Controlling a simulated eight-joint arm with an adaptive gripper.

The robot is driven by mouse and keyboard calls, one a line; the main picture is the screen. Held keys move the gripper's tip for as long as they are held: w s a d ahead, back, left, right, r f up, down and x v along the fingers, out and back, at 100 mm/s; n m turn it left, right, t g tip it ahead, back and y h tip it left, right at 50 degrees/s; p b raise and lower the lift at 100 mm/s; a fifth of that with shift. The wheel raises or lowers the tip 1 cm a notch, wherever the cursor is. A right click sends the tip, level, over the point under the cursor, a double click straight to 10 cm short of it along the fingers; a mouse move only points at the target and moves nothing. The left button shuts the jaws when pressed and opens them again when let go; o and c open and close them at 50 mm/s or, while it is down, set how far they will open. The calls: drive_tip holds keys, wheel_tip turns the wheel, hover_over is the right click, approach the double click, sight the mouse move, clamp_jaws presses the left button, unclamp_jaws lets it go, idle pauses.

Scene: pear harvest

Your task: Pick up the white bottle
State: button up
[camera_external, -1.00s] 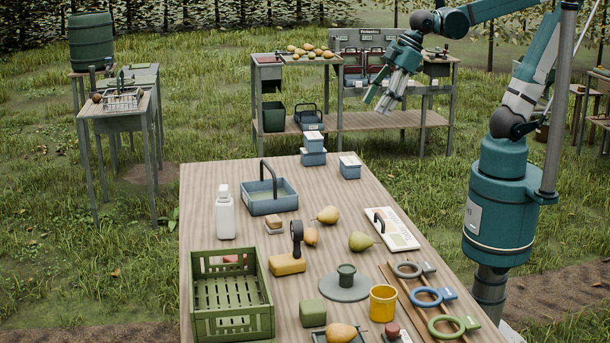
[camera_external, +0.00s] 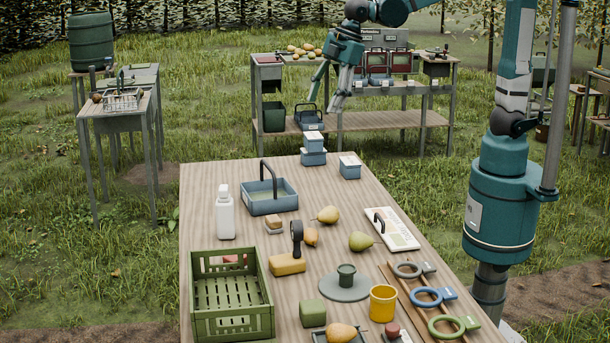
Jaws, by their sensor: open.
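The white bottle (camera_external: 225,216) stands upright on the left side of the wooden table (camera_external: 345,205), just left of the blue-grey handled basket. My gripper (camera_external: 325,97) is open and empty. It hangs in the air above the far end of the table, up and to the right of the bottle and well apart from it. Its fingers point downward. Nothing hides the bottle.
The blue-grey basket (camera_external: 272,207) with a raised handle stands right of the bottle. A green slatted crate (camera_external: 264,318) is nearer the camera. Small blue boxes (camera_external: 313,157) stand at the far edge.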

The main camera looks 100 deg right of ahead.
drive_tip(key=w+f+n+g, duration=0.1)
drive_tip(key=w+f+n, duration=0.15)
drive_tip(key=w, duration=0.75)
drive_tip(key=n+g+p, duration=0.2)
drive_tip(key=n, duration=0.2)
approach(224, 187)
drive_tip(key=s+r, duration=0.2)
drive_tip(key=s, duration=0.4)
drive_tip(key=w+f, duration=0.2)
drive_tip(key=f, duration=0.1)
drive_tip(key=w+f+n, duration=0.1)
drive_tip(key=w+f, duration=0.1)
drive_tip(key=f, duration=0.1)
drive_tip(key=w+f+n, duration=0.1)
drive_tip(key=w+f, duration=0.1)
drive_tip(key=f, duration=0.2)
drive_tip(key=shift+w+f+n+g, duration=0.1)
drive_tip(key=shift+w+n+g, duration=0.2)
drive_tip(key=shift+g, duration=0.1)
drive_tip(key=shift+w+f, duration=0.2)
drive_tip(key=shift+f, duration=0.25)
drive_tip(key=shift+f, duration=0.1)
drive_tip(key=shift+f, duration=1.2)
drive_tip(key=shift+f, duration=0.1)
